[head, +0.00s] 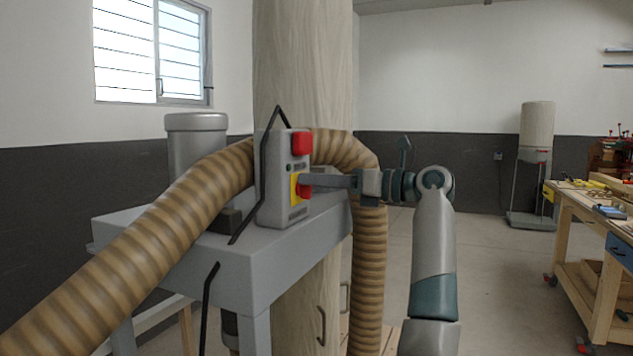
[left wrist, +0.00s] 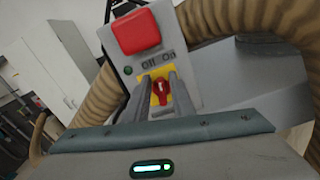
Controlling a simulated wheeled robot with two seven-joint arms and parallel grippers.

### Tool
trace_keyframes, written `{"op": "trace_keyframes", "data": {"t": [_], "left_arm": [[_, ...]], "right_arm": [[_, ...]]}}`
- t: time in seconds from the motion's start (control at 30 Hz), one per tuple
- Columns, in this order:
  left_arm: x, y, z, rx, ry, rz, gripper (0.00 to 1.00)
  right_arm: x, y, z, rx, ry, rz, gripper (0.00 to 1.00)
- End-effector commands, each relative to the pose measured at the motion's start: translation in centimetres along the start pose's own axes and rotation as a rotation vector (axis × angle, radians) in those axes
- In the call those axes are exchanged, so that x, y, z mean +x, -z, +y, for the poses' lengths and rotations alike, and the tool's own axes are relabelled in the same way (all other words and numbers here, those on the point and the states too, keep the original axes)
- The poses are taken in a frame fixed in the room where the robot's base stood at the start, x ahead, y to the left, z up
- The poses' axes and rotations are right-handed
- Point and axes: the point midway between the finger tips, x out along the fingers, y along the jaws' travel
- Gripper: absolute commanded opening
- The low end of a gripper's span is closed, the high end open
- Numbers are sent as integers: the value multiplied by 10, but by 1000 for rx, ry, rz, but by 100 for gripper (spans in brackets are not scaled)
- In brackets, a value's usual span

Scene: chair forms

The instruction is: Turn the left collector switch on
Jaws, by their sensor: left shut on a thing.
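The near dust collector has a grey switch box (head: 273,185) on its grey housing. The box carries a big red button (head: 301,143), which also shows in the left wrist view (left wrist: 136,31). Below it is a yellow plate (head: 294,190) with a small red rotary switch (left wrist: 160,92), under the words "Off" and "On". My left gripper (head: 308,181) reaches the box from the right. Its two fingers (left wrist: 160,97) are shut on the red rotary switch, one on each side. The exact angle of the switch is hard to tell. My right gripper is not in view.
A ribbed brown hose (head: 150,250) arches behind the box and down on both sides. A tall beige filter bag (head: 302,60) stands behind. A second collector (head: 536,130) stands at the back right. A wooden workbench (head: 590,225) is at right; the floor between is clear.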

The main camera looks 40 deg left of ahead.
Motion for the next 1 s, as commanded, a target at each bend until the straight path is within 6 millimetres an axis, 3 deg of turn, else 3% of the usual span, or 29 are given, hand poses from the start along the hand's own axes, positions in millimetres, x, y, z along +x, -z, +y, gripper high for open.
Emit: {"op": "trace_keyframes", "data": {"t": [0.37, 1.0], "left_arm": [[-1, 0, -7, 344, 3, 0, 0], [0, 7, -17, 953, 2, -1, 0]], "right_arm": [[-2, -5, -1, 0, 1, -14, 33], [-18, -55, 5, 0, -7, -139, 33]]}}
